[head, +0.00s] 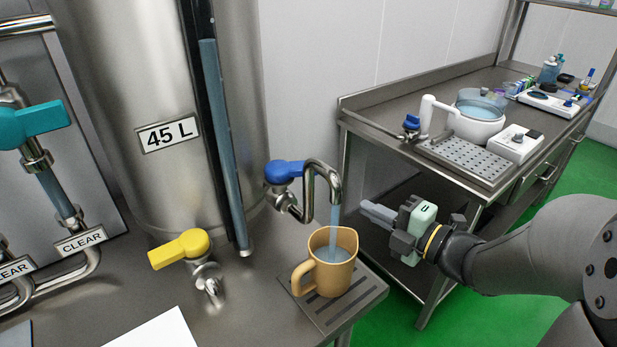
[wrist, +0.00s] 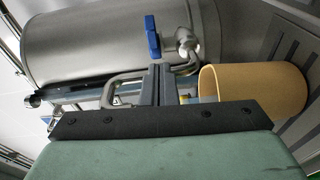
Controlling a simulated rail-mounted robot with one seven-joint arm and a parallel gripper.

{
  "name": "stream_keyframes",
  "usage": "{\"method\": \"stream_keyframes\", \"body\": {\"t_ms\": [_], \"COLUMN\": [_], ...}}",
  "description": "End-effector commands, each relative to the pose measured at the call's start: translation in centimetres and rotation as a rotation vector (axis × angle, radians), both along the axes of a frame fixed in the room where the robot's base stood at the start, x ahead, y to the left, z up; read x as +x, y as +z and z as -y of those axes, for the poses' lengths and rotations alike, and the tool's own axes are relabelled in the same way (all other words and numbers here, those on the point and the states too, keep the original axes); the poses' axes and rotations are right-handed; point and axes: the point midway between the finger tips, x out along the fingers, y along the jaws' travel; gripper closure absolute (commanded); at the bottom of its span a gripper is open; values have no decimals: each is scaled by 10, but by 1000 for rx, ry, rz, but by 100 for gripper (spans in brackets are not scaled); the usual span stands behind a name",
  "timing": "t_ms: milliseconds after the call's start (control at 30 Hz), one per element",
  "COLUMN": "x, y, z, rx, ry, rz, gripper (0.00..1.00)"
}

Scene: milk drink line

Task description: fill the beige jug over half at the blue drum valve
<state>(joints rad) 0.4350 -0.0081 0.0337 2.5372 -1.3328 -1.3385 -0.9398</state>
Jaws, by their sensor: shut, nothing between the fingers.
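The beige jug (head: 326,278) stands upright on a slotted drip tray (head: 361,303) under the curved spout of the blue-handled valve (head: 285,172). A bluish stream (head: 334,217) runs from the spout into the jug, and liquid shows inside below the rim; its exact level is hard to judge. The jug's handle points left. My gripper (head: 366,211) is shut and empty, to the right of the spout and apart from the jug. In the wrist view, the fingers (wrist: 158,84) are together, with the jug (wrist: 262,92) to their right and the blue handle (wrist: 152,37) above them.
A steel drum (head: 165,75) labelled 45 L has a sight tube (head: 222,140). A yellow-handled valve (head: 180,249) is left of the jug. Teal-handled piping (head: 32,125) is far left. A steel bench (head: 380,122) with a white pot (head: 475,122) stands behind my gripper.

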Motion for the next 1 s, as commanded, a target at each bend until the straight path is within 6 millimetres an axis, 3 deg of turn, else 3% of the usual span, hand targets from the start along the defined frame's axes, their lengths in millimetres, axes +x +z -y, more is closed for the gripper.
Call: {"method": "stream_keyframes", "body": {"t_ms": [100,267,733,1000], "x": [-13,-10,45,78], "y": [1,4,5,4], "z": [-6,-16,-92,-94], "rx": [16,21,23,21], "ry": [83,108,105,102], "rz": [52,67,63,65], "gripper": [100,100,100,100]}}
